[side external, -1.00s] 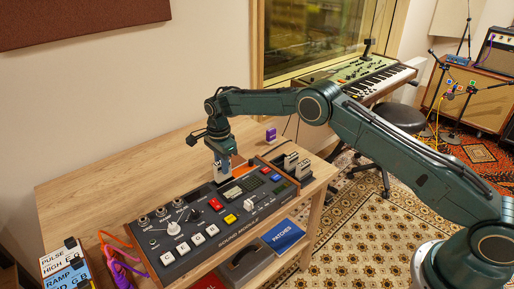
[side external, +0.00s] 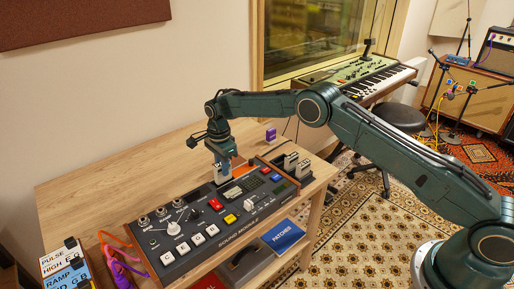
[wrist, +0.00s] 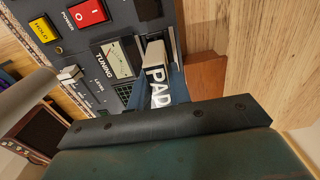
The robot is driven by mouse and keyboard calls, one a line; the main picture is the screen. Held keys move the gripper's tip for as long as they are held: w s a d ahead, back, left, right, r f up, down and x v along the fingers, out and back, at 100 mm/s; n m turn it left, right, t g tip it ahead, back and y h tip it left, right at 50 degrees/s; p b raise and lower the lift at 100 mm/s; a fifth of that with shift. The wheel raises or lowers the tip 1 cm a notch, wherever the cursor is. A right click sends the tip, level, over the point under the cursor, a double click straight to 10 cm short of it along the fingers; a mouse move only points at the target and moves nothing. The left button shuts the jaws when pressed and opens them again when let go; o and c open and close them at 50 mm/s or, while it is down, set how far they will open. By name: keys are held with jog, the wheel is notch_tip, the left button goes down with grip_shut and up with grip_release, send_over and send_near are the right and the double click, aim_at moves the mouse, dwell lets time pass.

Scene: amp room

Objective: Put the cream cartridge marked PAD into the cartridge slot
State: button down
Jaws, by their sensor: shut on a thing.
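The cream cartridge marked PAD (wrist: 158,68) is held in my gripper (wrist: 159,92), with its lettered face toward the wrist camera. In the side view my gripper (side external: 221,157) points down over the back of the sound module (side external: 190,262), and a pale part of the cartridge (side external: 222,176) shows below the fingers. The cartridge's far end is at a dark opening in the module (wrist: 174,34), beside the TUNING meter (wrist: 117,60). I cannot tell how deep, if at all, the cartridge sits in the slot.
A purple block (side external: 270,135) is on the table behind. Knobs, buttons and a red power switch (wrist: 88,13) rise from the panel. The wooden table (side external: 110,180) is clear behind and left.

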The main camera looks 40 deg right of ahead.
jog(key=shift+f, duration=1.35)
dwell(1.5)
jog(key=c, duration=0.8)
grip_release()
jog(key=shift+r, duration=0.1)
jog(key=shift+r, duration=3.45)
